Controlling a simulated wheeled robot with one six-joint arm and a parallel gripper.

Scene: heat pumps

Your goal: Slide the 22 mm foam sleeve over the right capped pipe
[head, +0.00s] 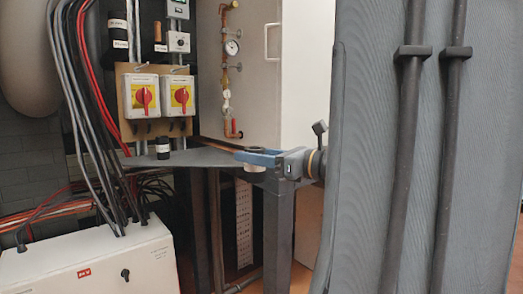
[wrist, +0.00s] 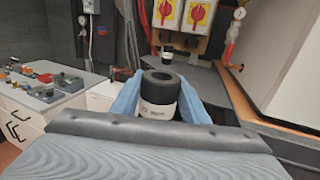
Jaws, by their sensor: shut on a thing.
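My gripper (head: 258,157) is shut on a black foam sleeve (wrist: 158,92) with a white printed label band. Its blue fingers lie on both sides of the sleeve, which stands upright with its dark open end up. In the head view the sleeve's white band (head: 255,168) shows below the fingers. The label's size is too small to read. A short copper-coloured upright pipe (head: 158,28) is on the back panel, above the switches; it seems to be the right capped pipe. To its left, a black sleeve with a white band (head: 118,43) stands upright. My gripper is well apart from both, lower and to the right.
Another black sleeve (head: 162,149) stands on the grey shelf (head: 195,157); it also shows in the wrist view (wrist: 166,55). Two red-and-yellow switches (head: 160,96) sit above it. Cables (head: 90,110) hang at left. A white cabinet (head: 300,80) and copper piping with a gauge (head: 231,48) stand behind my gripper.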

